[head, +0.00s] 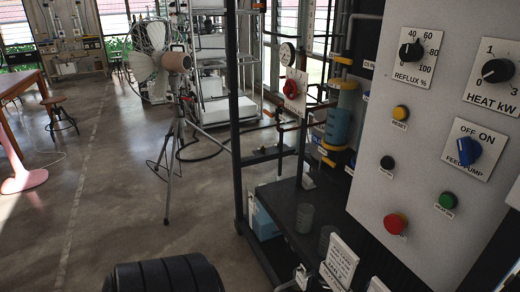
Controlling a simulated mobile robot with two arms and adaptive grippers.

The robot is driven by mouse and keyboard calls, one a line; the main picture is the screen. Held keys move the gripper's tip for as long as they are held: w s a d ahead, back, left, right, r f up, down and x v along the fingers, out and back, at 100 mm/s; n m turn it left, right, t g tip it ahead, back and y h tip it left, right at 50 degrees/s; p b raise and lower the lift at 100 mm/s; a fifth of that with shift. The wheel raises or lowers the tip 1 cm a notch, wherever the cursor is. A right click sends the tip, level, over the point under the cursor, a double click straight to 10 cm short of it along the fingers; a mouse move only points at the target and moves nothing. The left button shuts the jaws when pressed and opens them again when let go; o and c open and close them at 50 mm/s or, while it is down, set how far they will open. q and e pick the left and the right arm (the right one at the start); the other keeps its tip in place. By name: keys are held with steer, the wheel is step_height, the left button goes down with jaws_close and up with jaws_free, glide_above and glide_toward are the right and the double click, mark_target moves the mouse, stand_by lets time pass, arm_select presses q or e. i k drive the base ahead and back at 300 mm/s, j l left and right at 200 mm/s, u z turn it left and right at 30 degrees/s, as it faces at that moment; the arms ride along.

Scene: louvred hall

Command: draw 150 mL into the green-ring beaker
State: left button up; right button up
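On the black shelf (284,205) of the rig stands a small clear beaker (305,218). A second clear vessel (326,238) is close to it, lower right, partly behind a white printed card (341,260). No green ring can be made out on either, and no liquid can be told in them. A red valve handle (291,89) sits on a white plate above the shelf, its lettering too small to read. A glass column (338,125) with bluish liquid and yellow collars stands behind.
The grey control panel (420,110) at right carries a REFLUX knob (411,53), HEAT knob (497,70), blue FEED PUMP switch (468,151) and red button (394,223). A tripod fan (165,65) stands on the floor. Open floor (110,190) lies left.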

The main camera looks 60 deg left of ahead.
mark_target(306, 212)
steer(key=u, duration=1.6)
steer(key=i+j+z, duration=0.1)
steer(key=j, duration=0.25)
steer(key=i, duration=0.1)
